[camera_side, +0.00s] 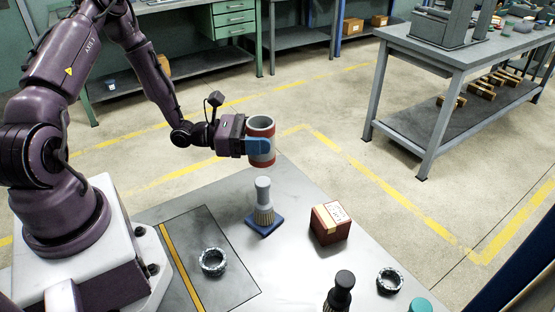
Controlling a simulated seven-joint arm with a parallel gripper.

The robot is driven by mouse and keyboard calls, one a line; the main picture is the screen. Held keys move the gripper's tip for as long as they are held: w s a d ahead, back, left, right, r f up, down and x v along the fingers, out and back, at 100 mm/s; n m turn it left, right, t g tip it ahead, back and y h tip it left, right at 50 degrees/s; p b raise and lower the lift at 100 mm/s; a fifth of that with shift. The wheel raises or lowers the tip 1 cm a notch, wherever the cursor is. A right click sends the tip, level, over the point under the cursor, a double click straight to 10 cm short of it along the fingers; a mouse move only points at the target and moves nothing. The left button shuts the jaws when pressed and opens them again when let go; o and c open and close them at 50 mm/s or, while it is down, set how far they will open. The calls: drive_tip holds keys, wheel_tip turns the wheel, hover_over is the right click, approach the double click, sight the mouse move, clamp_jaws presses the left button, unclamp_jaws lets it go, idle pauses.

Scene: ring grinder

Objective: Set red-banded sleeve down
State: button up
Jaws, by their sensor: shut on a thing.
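The red-banded sleeve (261,127) is a grey, hollow, upright cylinder with a red band near its lower end. My gripper (256,146) is shut on its side, with a blue finger pad showing against the sleeve. The sleeve is held in the air, above and behind a grey-handled brush (263,203) in the picture. The far finger is hidden by the sleeve.
The brush stands on a blue base on the grey table (311,277). A dark red box (330,222) is to its right. Metal rings (213,262) and (389,281) lie left and right. A black-handled tool (339,292) and a teal object (420,305) are at the front.

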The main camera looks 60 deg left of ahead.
drive_tip(key=shift+w+a+f, duration=0.15)
drive_tip(key=shift+w+f, duration=0.65)
drive_tip(key=shift+f, duration=0.7)
drive_tip(key=shift+w+a+f, duration=0.1)
drive_tip(key=shift+w+f, duration=0.65)
drive_tip(key=shift+f, duration=0.7)
drive_tip(key=shift+w+a+f, duration=0.15)
drive_tip(key=shift+w+f, duration=0.65)
drive_tip(key=shift+f, duration=0.7)
drive_tip(key=shift+f, duration=0.2)
drive_tip(key=o, duration=0.9)
drive_tip(key=shift+o, duration=0.2)
drive_tip(key=shift+r, duration=0.15)
